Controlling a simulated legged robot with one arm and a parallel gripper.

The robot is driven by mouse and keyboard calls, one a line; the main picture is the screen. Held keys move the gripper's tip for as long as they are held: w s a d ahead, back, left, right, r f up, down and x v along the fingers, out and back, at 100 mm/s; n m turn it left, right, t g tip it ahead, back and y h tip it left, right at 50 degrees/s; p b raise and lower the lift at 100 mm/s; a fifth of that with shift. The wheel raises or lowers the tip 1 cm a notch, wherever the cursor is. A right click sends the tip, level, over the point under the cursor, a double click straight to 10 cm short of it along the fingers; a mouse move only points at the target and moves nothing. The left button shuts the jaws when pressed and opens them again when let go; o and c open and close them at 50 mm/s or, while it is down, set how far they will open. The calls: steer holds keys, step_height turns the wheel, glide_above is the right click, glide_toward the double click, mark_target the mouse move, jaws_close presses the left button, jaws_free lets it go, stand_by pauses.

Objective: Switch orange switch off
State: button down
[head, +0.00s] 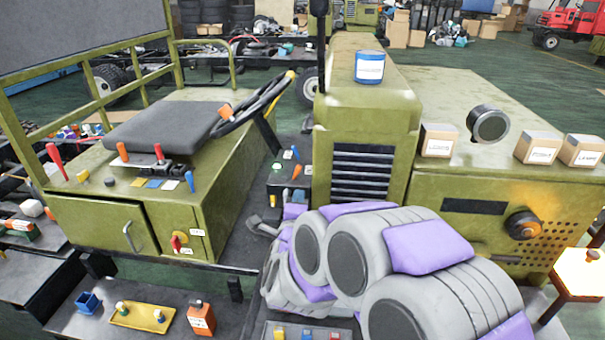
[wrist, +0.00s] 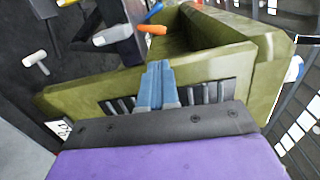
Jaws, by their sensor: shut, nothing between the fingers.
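An orange lever (head: 296,172) stands on a small dark panel left of the vented green hood. An orange handle, apparently the same lever, shows in the wrist view (wrist: 152,30) beyond the fingertips. Another orange piece (head: 225,110) is by the steering wheel, and a large round orange-and-black knob (head: 523,224) is on the right green body. I cannot tell which is the task's switch, or its on/off state. My gripper (wrist: 158,72) has its blue fingers together and empty, pointing at the vented hood, apart from the orange handle.
The green hood (head: 362,120) carries a blue can (head: 369,67). Boxes (head: 439,140) stand on the right body. The seat (head: 160,127) and steering wheel (head: 250,103) are at left.

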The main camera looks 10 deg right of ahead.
mark_target(297, 173)
steer(key=shift+p+x, duration=3.2)
steer(key=shift+x, duration=1.85)
steer(key=shift+r, duration=0.15)
